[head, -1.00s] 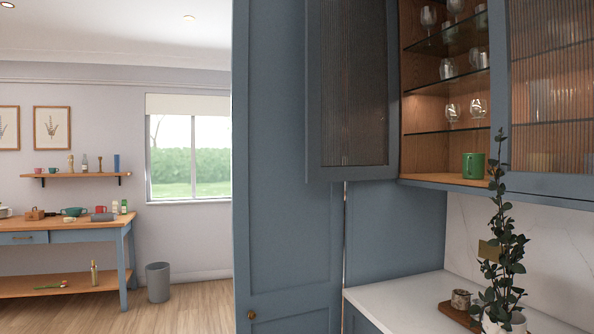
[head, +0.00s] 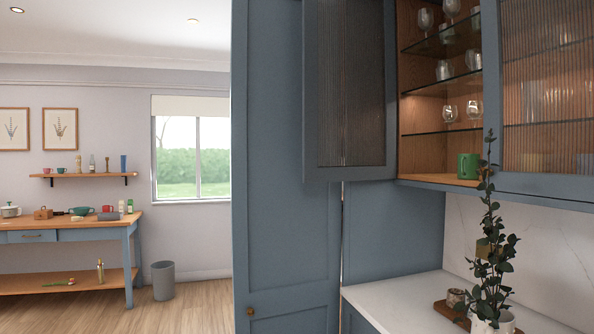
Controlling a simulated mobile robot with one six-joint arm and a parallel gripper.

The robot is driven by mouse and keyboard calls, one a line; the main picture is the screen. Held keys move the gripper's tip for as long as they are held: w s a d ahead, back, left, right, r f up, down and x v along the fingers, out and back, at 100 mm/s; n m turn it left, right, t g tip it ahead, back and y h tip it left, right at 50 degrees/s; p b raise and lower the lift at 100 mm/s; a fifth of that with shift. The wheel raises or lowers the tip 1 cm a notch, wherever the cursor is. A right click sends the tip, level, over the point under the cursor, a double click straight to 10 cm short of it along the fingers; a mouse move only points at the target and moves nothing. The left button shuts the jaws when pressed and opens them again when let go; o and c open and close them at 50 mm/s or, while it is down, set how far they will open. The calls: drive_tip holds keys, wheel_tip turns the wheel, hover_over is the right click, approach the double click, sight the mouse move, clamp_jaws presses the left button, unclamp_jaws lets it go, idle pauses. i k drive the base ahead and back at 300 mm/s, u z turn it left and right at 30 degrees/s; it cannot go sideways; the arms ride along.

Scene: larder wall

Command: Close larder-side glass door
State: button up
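The larder-side glass door (head: 349,85) is a blue-framed door with a ribbed glass pane. It stands open at the left of the wall cabinet, in front of the tall blue larder (head: 287,160). The cabinet interior (head: 418,150) shows to its right, with stemmed glasses (head: 460,111) on glass shelves and a green mug (head: 468,166) on the bottom board. The other ribbed glass door (head: 545,100) covers the right part of the cabinet. My gripper is not in the head view.
Below the cabinet is a white worktop (head: 395,300) with a potted plant (head: 492,265) and a small pot on a wooden board (head: 452,312). At the left a blue table (head: 128,255) and a grey bin (head: 163,280) stand by the wall. Wooden floor between is clear.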

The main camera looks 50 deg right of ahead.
sight(349, 113)
drive_tip(key=z, duration=0.1)
drive_tip(key=i, duration=0.95)
drive_tip(key=u, duration=0.15)
drive_tip(key=k, duration=0.95)
drive_tip(key=z, duration=0.15)
drive_tip(key=i, duration=0.55)
drive_tip(key=u, duration=0.05)
